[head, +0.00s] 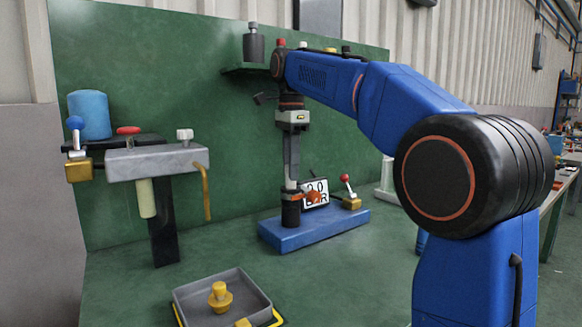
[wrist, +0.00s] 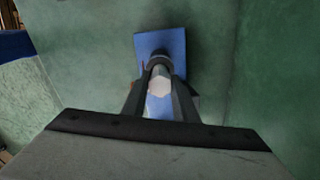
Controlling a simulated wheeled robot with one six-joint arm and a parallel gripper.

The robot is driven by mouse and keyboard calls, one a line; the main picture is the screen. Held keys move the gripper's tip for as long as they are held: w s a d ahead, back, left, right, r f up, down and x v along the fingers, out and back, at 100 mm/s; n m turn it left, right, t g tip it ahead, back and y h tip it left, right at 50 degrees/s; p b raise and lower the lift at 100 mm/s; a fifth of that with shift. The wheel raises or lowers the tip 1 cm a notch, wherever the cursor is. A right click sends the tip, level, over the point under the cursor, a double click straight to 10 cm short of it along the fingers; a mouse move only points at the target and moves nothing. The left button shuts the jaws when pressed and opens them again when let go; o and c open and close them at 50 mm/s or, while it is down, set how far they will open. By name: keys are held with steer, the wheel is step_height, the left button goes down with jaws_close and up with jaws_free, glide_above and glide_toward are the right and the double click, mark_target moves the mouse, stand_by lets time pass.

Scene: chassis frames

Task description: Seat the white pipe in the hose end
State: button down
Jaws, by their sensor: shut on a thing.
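My gripper (head: 291,183) points straight down over the blue base (head: 318,229) on the green bench. It is shut on the white pipe, whose pale top (wrist: 159,82) shows between the fingers in the wrist view. In the head view the fingers hide most of the pipe. A black upright socket (head: 291,213), which looks like the hose end, stands on the blue base directly below the fingertips. Its dark rim (wrist: 159,61) shows just beyond the pipe in the wrist view. I cannot tell how far the pipe is inside it.
A grey fixture (head: 155,163) with a red knob stands at left. A grey tray (head: 245,291) with a yellow part lies in front. Green bench between them is clear.

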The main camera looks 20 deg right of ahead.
steer(key=c, duration=1.4)
jaws_free()
steer(key=shift+f, duration=0.1)
step_height(320, 180, up, 8)
steer(key=shift+f, duration=0.2)
